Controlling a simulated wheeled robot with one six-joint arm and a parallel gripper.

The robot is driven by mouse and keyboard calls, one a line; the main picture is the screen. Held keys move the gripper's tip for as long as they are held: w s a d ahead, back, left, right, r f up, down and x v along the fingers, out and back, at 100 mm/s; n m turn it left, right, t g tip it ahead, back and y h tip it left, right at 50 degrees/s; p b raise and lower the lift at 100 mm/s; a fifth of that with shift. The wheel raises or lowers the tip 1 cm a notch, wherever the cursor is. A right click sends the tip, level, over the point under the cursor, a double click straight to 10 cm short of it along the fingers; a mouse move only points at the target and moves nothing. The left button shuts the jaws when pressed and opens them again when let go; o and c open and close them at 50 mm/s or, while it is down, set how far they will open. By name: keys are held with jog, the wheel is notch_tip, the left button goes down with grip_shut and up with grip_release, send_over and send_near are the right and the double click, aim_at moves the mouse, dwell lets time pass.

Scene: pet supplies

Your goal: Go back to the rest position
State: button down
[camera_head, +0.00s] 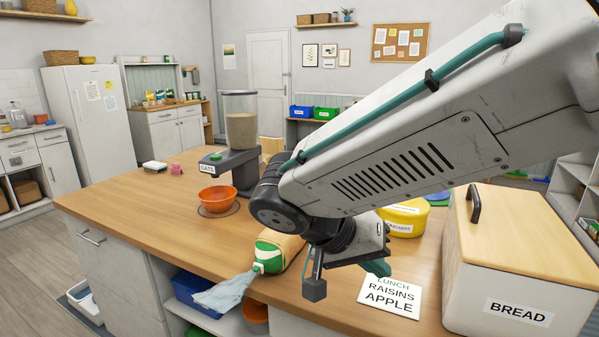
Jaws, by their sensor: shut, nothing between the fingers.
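My arm reaches in from the upper right and crosses the middle of the head view. My gripper (376,268) hangs at its end, low over the near part of the wooden counter (130,205). It is shut with nothing held. It is close above the white lunch card (390,296), which reads "LUNCH RAISINS APPLE". I cannot tell the exact gap. The wrist hides part of the counter behind it.
A bread bin (515,265) stands right of my gripper, a yellow tub (405,218) behind it. A green-and-tan bag (278,250) lies left of it. An oats dispenser (240,130) and orange bowl (217,196) stand farther left. The counter's left end is mostly clear.

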jog(key=s+d+n+g+y, duration=0.1)
jog(key=s+d+n+y, duration=0.3)
jog(key=s+d+y, duration=0.4)
jog(key=shift+s+d, duration=3.2)
jog(key=shift+s, duration=0.4)
